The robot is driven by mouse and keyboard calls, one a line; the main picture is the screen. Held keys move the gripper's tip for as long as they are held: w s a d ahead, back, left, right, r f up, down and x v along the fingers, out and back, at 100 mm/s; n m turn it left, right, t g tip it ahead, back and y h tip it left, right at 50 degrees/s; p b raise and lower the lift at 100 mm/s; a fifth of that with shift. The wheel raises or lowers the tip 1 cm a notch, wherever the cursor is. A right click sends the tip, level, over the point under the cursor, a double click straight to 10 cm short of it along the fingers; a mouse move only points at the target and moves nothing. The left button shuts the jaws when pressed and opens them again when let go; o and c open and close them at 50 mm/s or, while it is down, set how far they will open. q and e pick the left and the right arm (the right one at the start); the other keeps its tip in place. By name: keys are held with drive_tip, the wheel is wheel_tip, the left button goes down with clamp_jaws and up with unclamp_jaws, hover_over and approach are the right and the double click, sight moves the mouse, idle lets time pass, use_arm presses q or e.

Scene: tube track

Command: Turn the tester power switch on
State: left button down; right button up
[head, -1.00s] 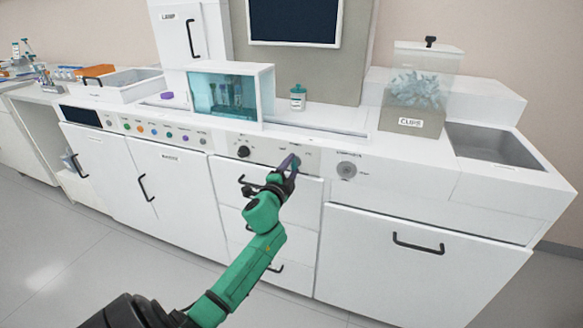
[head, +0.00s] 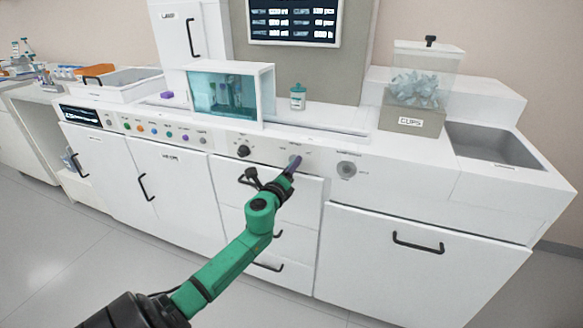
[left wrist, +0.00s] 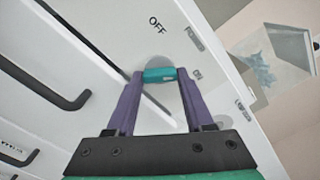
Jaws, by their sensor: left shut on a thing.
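The tester power switch is a knob with a teal bar handle (left wrist: 160,75) on the sloped white front panel. "OFF" and "ON" labels and a third small label show around it in the left wrist view. My left gripper (left wrist: 160,80) has its two purple fingers on the two ends of the bar, shut on it. The bar lies roughly across the gap between the fingertips. In the head view, my left gripper (head: 293,164) reaches the panel and mostly hides the switch. The wall screen (head: 294,21) is lit with rows of text. My right gripper is not in view.
A black knob (head: 243,151) is left of the switch and a round grey dial (head: 346,170) right of it. Black drawer handles (left wrist: 45,85) stick out below. A glass-fronted box (head: 228,92), a small bottle (head: 298,97) and a clips bin (head: 414,122) stand above.

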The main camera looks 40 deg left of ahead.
use_arm(q)
drive_tip(key=shift+f+m, duration=0.15)
drive_tip(key=shift+m, duration=0.65)
drive_tip(key=shift+c, duration=1.4)
unclamp_jaws()
drive_tip(key=v, duration=1.4)
drive_tip(key=shift+s, duration=0.3)
drive_tip(key=shift+d, duration=0.15)
